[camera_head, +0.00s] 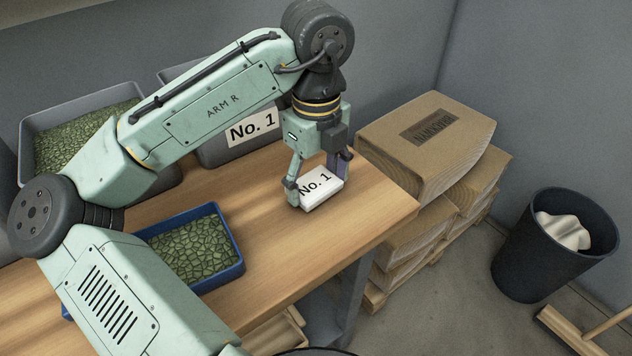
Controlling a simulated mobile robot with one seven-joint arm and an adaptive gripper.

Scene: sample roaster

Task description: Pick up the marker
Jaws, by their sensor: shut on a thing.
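The marker (324,195) is a small white block with "No. 1" in black on its face. It is near the right end of the wooden table (375,205). My gripper (319,180) points down from above and is shut on the marker, one finger at its left side and the other at its right rear. The fingers cover parts of its edges. I cannot tell whether its underside touches the table.
A blue tray (241,270) of green beans sits on the table, left of the marker. A grey bin (27,140) of beans and another labelled "No. 1" (252,127) stand behind. Boxes (430,140) and a black waste bin (530,255) are right of the table.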

